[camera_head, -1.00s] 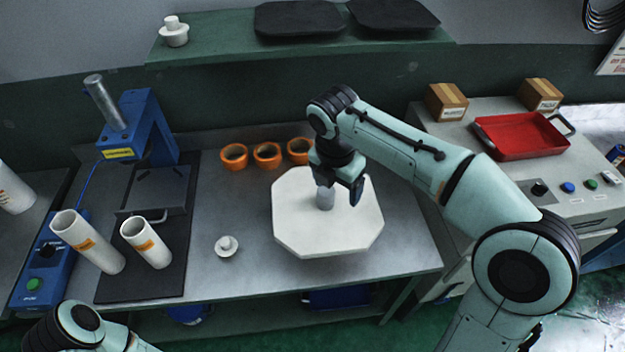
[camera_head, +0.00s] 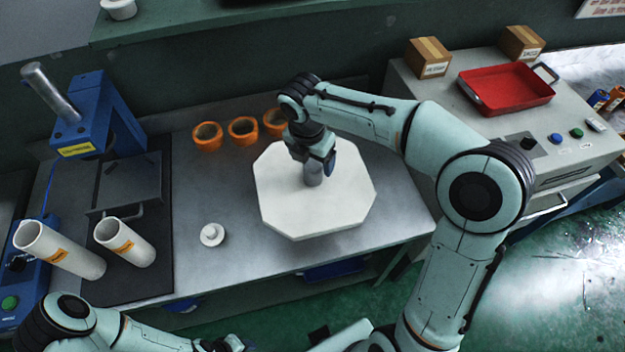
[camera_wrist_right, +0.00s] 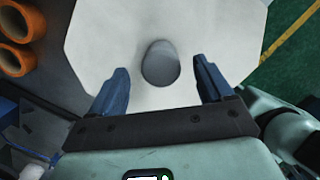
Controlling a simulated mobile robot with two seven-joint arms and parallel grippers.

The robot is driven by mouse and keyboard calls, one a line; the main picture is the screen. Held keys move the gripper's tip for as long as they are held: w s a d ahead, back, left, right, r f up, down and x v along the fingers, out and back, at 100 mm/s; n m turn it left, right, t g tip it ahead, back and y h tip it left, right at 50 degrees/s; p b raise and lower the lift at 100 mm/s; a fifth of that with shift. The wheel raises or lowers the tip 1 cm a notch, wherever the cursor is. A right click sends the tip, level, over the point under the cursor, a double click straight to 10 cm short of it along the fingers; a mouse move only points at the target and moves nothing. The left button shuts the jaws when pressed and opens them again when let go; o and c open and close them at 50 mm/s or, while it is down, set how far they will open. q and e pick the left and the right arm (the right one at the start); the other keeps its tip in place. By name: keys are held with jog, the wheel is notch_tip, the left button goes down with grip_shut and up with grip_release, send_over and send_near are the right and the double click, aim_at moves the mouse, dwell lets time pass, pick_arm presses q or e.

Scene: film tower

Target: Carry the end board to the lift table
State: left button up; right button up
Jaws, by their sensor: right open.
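The end board appears to be the white eight-sided board (camera_head: 340,205) with a round grey knob (camera_head: 313,175) at its middle. It lies flat over the metal bench, toward its right part; what bears it underneath is hidden. My right gripper (camera_head: 318,168) is above the board at the knob. In the right wrist view the open fingers (camera_wrist_right: 160,78) stand one on each side of the knob (camera_wrist_right: 161,63), with gaps showing. My left gripper (camera_head: 232,344) is small at the bottom edge, its jaws unclear. I cannot tell which thing is the lift table.
Several orange rings (camera_head: 243,130) stand behind the board. A small white knobbed piece (camera_head: 212,235) lies left of it. White tubes (camera_head: 125,242) and a blue press (camera_head: 95,125) are further left. A grey cabinet with a red tray (camera_head: 507,90) stands at right.

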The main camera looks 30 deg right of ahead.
aim_at(312, 165)
notch_tip(312, 165, down, 5)
jog(key=shift+d+r, duration=0.1)
jog(key=shift+r, duration=0.05)
jog(key=shift+c, duration=0.3)
jog(key=shift+r, duration=0.1)
jog(key=c, duration=1.3)
jog(key=shift+w, duration=0.1)
